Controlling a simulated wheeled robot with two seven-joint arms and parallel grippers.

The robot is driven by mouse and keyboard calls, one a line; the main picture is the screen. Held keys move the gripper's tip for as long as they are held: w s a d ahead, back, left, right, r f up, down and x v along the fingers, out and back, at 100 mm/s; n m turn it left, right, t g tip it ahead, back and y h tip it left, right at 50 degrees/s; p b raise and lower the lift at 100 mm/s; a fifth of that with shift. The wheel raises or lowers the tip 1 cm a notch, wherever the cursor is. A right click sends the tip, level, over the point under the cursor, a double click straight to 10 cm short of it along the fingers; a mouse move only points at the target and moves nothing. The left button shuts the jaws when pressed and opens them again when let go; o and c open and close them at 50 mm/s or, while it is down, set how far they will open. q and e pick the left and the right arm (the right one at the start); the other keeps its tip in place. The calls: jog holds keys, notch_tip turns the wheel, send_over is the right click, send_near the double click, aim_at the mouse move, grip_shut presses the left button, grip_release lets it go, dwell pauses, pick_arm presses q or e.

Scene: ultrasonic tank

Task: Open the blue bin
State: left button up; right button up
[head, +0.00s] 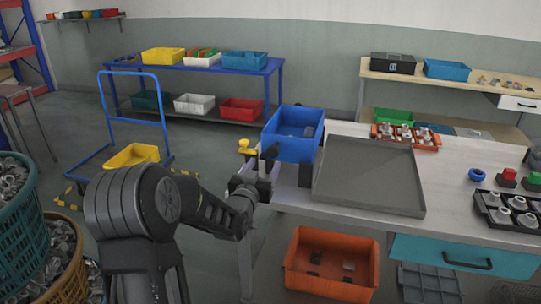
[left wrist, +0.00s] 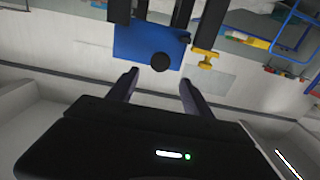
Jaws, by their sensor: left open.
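The blue bin (head: 293,133) stands raised at the left end of the workbench, on dark supports. From above, I see into its top, with a small grey item inside. In the left wrist view, a flat blue face of it (left wrist: 133,45) shows with a round black knob (left wrist: 160,62) in front. My left gripper (head: 263,168) is just left of and below the bin's near side. In the left wrist view its two fingers (left wrist: 159,77) are spread apart, with the knob just beyond and between the tips. I cannot tell whether they touch it. My right gripper is out of view.
A yellow handle (head: 245,147) sits just left of the bin; it also shows in the left wrist view (left wrist: 205,58). A grey tray (head: 370,178) lies right of the bin. An orange crate (head: 330,265) is below the bench. Baskets (head: 25,215) stand at the left.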

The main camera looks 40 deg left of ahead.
aim_at(272, 152)
pick_arm(q)
jog(key=p+x, duration=0.2)
jog(key=x, duration=0.4)
jog(key=shift+w+a, duration=0.1)
jog(key=shift+w, duration=0.2)
jog(key=shift+w+a, duration=0.2)
jog(key=shift+w, duration=0.3)
grip_shut()
